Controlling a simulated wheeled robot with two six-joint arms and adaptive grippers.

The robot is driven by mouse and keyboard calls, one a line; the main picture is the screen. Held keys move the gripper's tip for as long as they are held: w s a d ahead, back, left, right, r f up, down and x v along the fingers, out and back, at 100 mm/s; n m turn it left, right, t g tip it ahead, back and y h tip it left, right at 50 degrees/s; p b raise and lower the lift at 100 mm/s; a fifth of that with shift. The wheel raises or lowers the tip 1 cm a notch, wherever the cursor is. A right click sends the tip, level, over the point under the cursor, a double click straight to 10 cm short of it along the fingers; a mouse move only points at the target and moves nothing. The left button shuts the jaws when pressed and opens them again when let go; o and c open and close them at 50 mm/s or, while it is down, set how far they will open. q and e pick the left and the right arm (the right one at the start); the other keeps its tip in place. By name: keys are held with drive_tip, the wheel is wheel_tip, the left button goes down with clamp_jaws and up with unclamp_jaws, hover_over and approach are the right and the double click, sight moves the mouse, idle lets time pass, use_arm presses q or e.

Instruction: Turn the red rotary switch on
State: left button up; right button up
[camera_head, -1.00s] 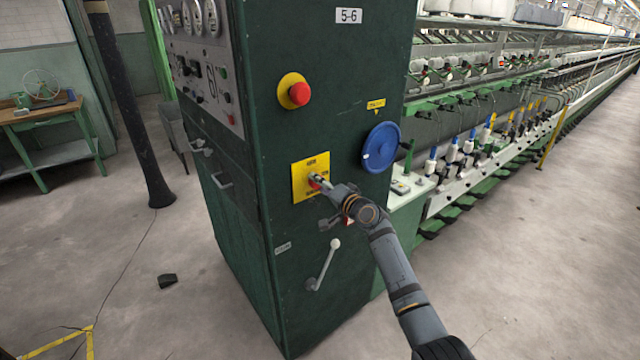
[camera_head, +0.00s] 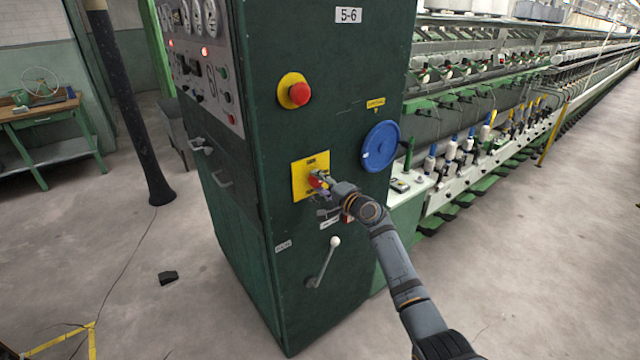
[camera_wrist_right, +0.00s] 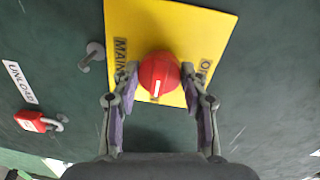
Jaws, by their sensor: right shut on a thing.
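The red rotary switch (camera_wrist_right: 158,76) sits on a yellow plate (camera_wrist_right: 200,25) on the front of the green cabinet. In the right wrist view its white mark points towards the bottom of the picture. The plate's lettering shows "MAIN" and a word starting with "O", partly hidden by a finger. My right gripper (camera_head: 322,182) is shut on the switch, with one finger on each side of it, as the right wrist view (camera_wrist_right: 158,85) also shows. In the head view the gripper partly covers the switch (camera_head: 315,180). My left gripper is not in view.
On the cabinet (camera_head: 300,240) are a red push button (camera_head: 299,94) above, a blue handwheel (camera_head: 381,147) to the right and a lever with a white knob (camera_head: 334,243) below. A red lamp (camera_head: 204,51) glows on the side panel. The spinning frame stands behind right.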

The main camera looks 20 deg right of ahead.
drive_tip(key=o, duration=1.1)
drive_tip(key=shift+o, duration=0.2)
drive_tip(key=v, duration=1.2)
